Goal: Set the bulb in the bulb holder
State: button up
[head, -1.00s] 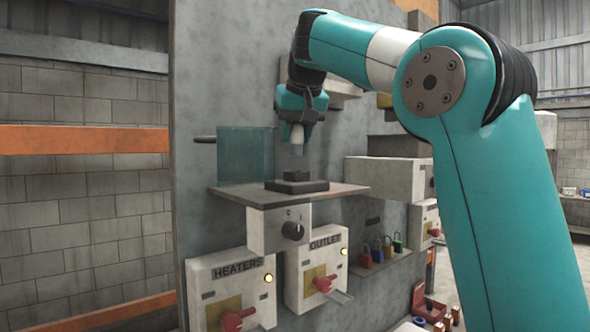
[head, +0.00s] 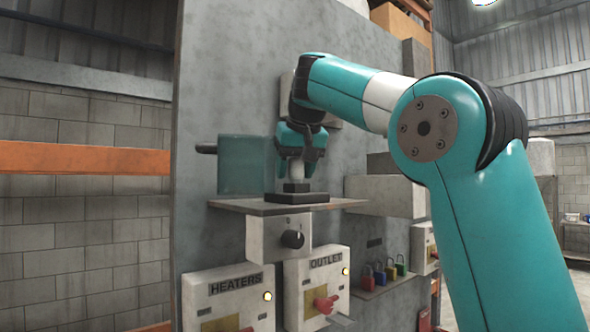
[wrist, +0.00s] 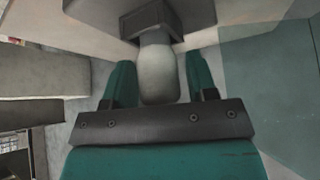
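The bulb (head: 296,166) is pale grey and stands upright on the dark bulb holder (head: 297,196), its lower end at the holder's raised square block. The holder rests on the small shelf. My gripper (head: 297,172) points down from above with its teal fingers on either side of the bulb. In the wrist view the bulb (wrist: 158,72) lies between the two fingers (wrist: 160,80), with a gap showing at the right finger. The fingers look open. The bulb's lower end meets the dark holder (wrist: 152,20); how deep it sits is hidden.
The shelf (head: 235,205) juts from a grey panel (head: 240,75). A translucent teal plate (head: 245,165) stands left of the holder. A box with a black knob (head: 292,239) is under the shelf, above the HEATERS (head: 235,290) and OUTLET (head: 325,261) boxes. Several padlocks (head: 379,275) hang at right.

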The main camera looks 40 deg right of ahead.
jog(key=shift+o, duration=0.2)
jog(key=shift+r, duration=0.15)
jog(key=shift+r+p, duration=0.35)
jog(key=shift+p, duration=0.1)
jog(key=p+v, duration=0.8)
jog(key=v, duration=0.3)
jog(key=shift+s+r, duration=0.15)
jog(key=shift+s, duration=0.15)
jog(key=shift+s, duration=0.1)
